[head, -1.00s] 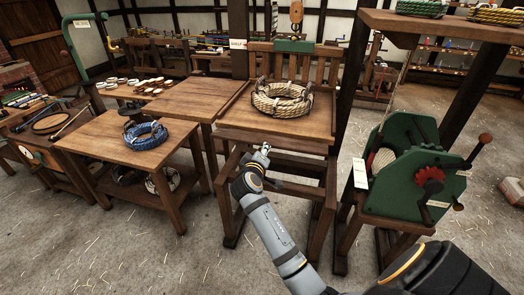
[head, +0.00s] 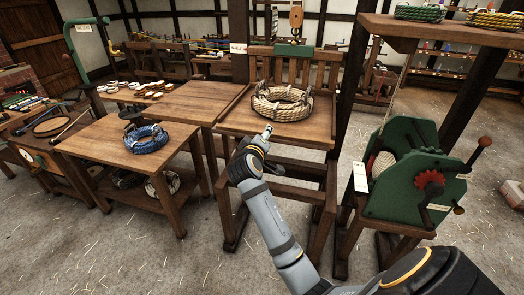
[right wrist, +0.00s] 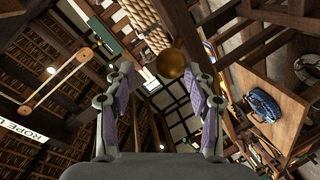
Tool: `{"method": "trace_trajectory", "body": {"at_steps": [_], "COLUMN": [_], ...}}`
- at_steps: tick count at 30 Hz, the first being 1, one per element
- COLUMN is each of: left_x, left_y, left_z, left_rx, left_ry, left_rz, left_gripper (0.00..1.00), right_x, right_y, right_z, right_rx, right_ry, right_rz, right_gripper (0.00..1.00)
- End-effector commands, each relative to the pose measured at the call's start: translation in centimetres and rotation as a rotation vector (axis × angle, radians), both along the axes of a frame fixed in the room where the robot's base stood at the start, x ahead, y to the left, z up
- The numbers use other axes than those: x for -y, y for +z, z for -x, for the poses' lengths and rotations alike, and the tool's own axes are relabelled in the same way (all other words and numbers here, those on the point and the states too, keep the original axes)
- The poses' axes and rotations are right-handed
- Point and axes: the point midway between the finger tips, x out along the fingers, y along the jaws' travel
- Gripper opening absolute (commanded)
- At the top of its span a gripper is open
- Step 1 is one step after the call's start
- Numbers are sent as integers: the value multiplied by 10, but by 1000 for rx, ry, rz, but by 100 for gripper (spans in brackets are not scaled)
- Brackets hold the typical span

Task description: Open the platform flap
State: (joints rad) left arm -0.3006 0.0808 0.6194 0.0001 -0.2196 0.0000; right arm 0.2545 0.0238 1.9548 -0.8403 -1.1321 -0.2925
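The wooden platform (head: 235,118) stands at mid picture in the head view, its top lying flat with a coil of tan rope (head: 282,102) on it. I cannot tell which part of it is the flap. My right gripper (head: 267,131) is just in front of the platform's front edge, left of its middle. In the right wrist view its fingers (right wrist: 137,58) are spread apart. A round brass knob (right wrist: 171,64) shows between them, closer to the right finger; contact cannot be told. The rope (right wrist: 146,22) shows beyond. My left gripper is in neither view.
A table with a blue rope coil (head: 146,138) stands left of the platform, and a bare wooden table (head: 190,98) adjoins it. A green machine with a red gear (head: 420,185) stands on the right. Straw-strewn floor (head: 130,250) is clear at front left.

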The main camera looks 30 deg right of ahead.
Motion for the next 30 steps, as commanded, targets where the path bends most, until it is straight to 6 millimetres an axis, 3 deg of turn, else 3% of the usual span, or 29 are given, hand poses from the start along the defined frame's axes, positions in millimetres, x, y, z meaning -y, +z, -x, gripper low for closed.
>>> {"method": "trace_trajectory", "body": {"at_steps": [3,6,17,30], "left_x": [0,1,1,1], "left_y": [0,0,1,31], "left_z": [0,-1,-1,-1], "left_rx": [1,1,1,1], "left_ry": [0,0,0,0], "left_rz": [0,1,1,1], "left_gripper": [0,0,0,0], "right_x": [0,0,0,-15], "right_y": [21,29,33,62], "right_z": [0,0,1,16], "right_rx": [4,2,1,0], "right_ry": [-1,0,-1,2], "right_rz": [0,2,1,-2], "right_gripper": [54,54,54,54]}}
